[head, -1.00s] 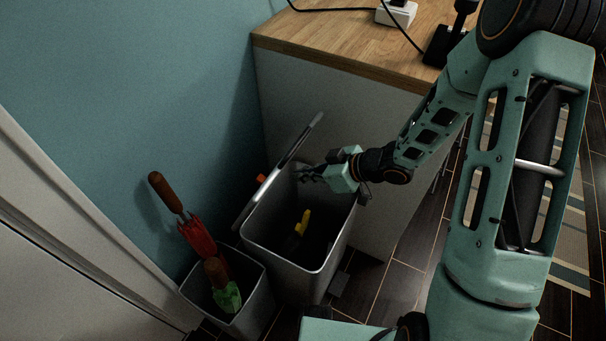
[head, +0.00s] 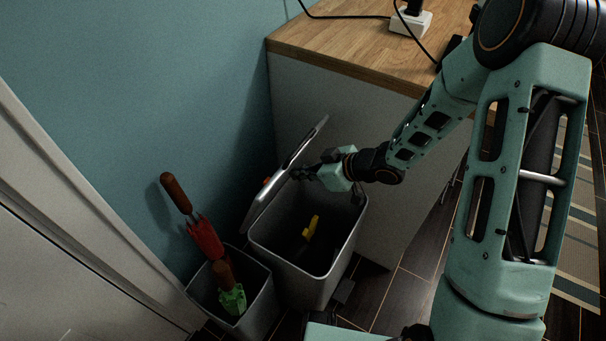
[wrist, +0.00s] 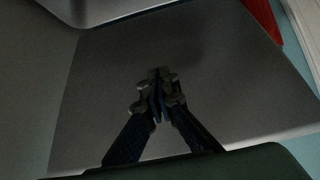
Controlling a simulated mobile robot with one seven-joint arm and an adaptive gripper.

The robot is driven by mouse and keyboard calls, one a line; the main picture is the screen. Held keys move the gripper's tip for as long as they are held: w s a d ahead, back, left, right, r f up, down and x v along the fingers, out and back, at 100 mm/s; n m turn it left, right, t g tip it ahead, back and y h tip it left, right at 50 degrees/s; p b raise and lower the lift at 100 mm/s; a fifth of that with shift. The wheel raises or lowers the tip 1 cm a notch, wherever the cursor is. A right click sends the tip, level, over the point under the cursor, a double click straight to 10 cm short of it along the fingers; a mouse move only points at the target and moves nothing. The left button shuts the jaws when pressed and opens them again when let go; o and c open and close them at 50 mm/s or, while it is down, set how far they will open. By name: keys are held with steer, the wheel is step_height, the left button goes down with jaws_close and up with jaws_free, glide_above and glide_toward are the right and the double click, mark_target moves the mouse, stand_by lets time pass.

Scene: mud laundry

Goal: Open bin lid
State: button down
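The grey bin (head: 306,281) stands on the floor beside the counter, its mouth open to view. Its lid (head: 283,180) is raised and leans up along the bin's wall side. My gripper (head: 302,172) is over the bin's far rim, close to the lid's inner face; I cannot tell if it touches. In the wrist view my gripper's fingertips (wrist: 157,82) are together with nothing between them. The lid's broad grey face (wrist: 230,70) fills most of that view behind them.
A yellow item (head: 311,227) is inside the bin. A smaller grey container (head: 262,312) next to it holds red (head: 207,238) and green (head: 232,300) umbrellas. The wood-topped counter (head: 340,40) is behind, and the teal wall (head: 130,90) is close on the left.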

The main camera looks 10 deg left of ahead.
steer(key=shift+w+a+r+p, duration=0.15)
steer(key=shift+w+a, duration=0.15)
steer(key=shift+a, duration=0.65)
steer(key=shift+w+a+r+p, duration=0.1)
steer(key=shift+w+a, duration=0.25)
steer(key=shift+a, duration=0.6)
steer(key=shift+w+a+r+p, duration=0.15)
steer(key=shift+w+a, duration=0.15)
steer(key=shift+a, duration=0.65)
steer(key=shift+d, duration=0.1)
steer(key=s+d+r+p, duration=0.3)
steer(key=d+p, duration=0.3)
steer(key=d, duration=0.3)
steer(key=shift+s+d+r, duration=0.15)
steer(key=shift+d+r, duration=0.05)
steer(key=shift+r, duration=0.25)
